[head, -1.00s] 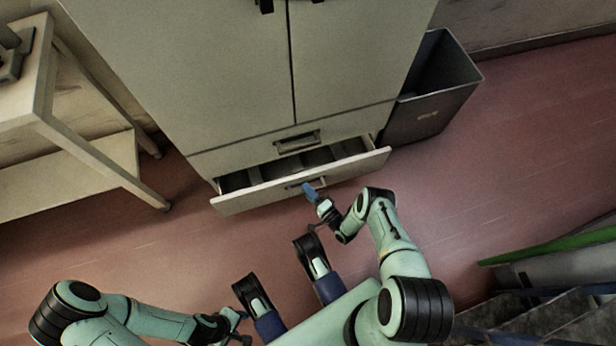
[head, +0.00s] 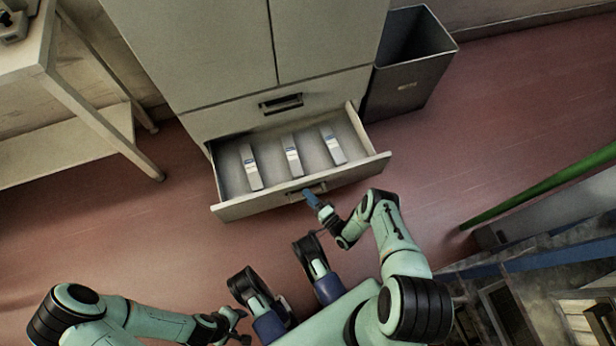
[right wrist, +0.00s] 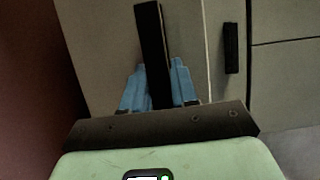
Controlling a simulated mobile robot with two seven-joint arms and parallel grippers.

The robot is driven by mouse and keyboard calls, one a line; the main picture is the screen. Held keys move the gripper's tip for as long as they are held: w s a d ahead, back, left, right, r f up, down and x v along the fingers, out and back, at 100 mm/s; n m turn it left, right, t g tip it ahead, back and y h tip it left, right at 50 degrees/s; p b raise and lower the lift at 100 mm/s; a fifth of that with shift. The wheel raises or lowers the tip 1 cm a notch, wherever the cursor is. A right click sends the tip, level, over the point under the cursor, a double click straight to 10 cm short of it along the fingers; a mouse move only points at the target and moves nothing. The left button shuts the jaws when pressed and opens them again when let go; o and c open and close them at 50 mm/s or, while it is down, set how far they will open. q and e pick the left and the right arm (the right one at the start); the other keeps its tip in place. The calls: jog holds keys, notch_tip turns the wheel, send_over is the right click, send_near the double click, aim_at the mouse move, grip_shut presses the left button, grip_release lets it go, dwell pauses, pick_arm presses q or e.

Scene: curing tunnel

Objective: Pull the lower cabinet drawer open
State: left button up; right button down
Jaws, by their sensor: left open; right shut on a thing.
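The lower cabinet drawer (head: 240,208) stands well open in the head view, with three slim grey boxes lying inside it. My right gripper (head: 309,194) is at the drawer's front and shut on its handle (head: 318,187). In the right wrist view the blue fingers of the right gripper (right wrist: 160,88) close on either side of the dark handle bar (right wrist: 153,45). My left gripper (head: 238,326) is open and empty, low in the head view near my base, away from the drawer.
The cabinet (head: 215,60) has a shut upper drawer with its own handle (head: 281,103). A dark bin (head: 405,90) stands at its right side. A pale table (head: 75,100) is at the left. A green rail (head: 545,185) is at the lower right. Red floor is clear between.

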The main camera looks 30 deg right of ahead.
pick_arm(q)
jog(key=shift+s+a, duration=0.1)
jog(key=shift+s, duration=0.1)
pick_arm(e)
jog(key=shift+s+a, duration=0.35)
jog(key=shift+s, duration=0.45)
jog(key=c, duration=1)
grip_release()
jog(key=shift+o, duration=0.2)
pick_arm(q)
jog(key=shift+s, duration=0.1)
